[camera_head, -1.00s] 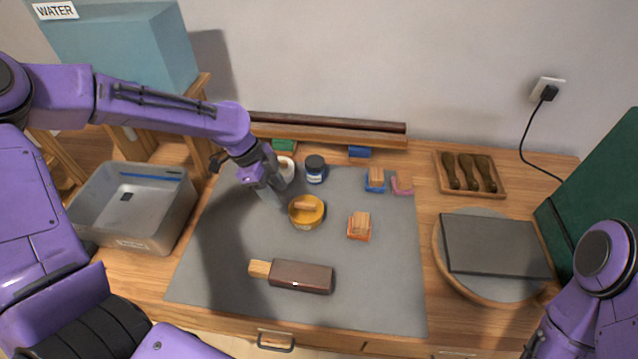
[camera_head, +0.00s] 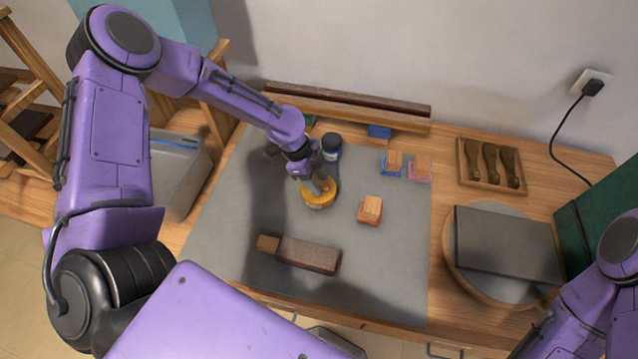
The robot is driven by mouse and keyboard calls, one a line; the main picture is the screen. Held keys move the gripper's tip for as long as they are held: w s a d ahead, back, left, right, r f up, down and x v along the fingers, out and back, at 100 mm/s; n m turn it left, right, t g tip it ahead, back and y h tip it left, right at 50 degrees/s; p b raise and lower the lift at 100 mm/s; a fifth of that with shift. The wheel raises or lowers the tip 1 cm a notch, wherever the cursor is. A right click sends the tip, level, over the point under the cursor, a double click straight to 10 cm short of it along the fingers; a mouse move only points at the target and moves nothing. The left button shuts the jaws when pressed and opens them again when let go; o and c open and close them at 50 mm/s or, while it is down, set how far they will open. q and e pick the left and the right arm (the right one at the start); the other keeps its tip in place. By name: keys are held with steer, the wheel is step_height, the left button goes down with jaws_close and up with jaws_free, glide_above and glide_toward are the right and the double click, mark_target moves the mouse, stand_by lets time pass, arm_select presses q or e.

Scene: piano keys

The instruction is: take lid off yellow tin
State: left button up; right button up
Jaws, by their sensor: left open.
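The yellow tin (camera_head: 319,201) stands on the grey mat (camera_head: 376,267), near its middle. My left gripper (camera_head: 318,186) is open and points down at the top of the tin, over its lid. The gripper hides most of the lid, including the wooden handle bar on it. I cannot tell whether the fingers touch the handle. My right arm shows only in part at the lower right, and its gripper is out of view.
A dark jar (camera_head: 331,147) stands just behind the tin. A wood-and-orange block (camera_head: 370,209) lies to its right, and a wooden-ended dark block (camera_head: 299,254) in front. A tool tray (camera_head: 490,166) and a dark slab (camera_head: 505,246) on a round board are further right.

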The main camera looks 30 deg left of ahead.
arm_select(q)
steer(key=shift+s, duration=0.15)
jaws_close()
steer(key=shift+r, duration=0.15)
